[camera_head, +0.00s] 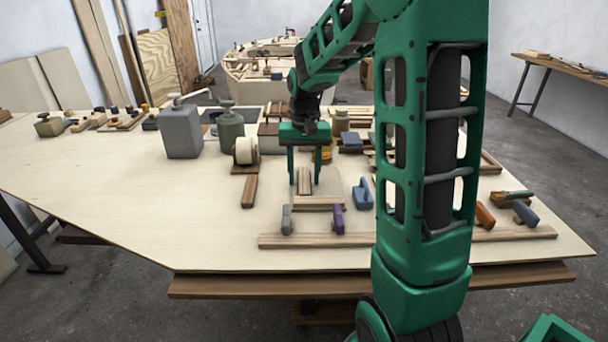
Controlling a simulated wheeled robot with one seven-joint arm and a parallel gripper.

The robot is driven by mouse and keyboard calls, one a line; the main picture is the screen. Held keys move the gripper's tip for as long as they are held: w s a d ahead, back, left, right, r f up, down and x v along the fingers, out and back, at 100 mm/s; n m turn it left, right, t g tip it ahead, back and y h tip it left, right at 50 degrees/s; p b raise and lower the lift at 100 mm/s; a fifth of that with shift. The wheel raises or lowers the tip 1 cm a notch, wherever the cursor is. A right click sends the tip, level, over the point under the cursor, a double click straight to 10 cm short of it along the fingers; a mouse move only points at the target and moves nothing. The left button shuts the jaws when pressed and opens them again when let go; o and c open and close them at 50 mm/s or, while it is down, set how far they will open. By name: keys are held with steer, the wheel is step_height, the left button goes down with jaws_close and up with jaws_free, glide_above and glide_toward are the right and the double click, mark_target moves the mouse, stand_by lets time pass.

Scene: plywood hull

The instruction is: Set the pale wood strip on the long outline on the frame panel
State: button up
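My gripper (304,181) points down over the middle of the plywood table, its two green fingers spread apart. A pale wood strip (304,178) shows between the fingers, with a narrow gap visible on each side. Its lower end is near a flat brown wooden piece (318,203), which may be part of the frame panel. I cannot make out a long outline from here. Another, darker wood strip (249,191) lies left of my gripper. My arm hides part of the table to the right.
Grey (286,219) and purple (338,218) clamps stand in front of my gripper by a long wooden rail (315,240). A blue tool (363,194) is at right. A tape roll (246,151) and grey canister (181,132) stand behind left. The table's left front (150,200) is clear.

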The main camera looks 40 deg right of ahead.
steer(key=shift+r, duration=0.1)
steer(key=shift+r, duration=0.3)
step_height(320, 180, up, 10)
stand_by(0.3)
stand_by(0.4)
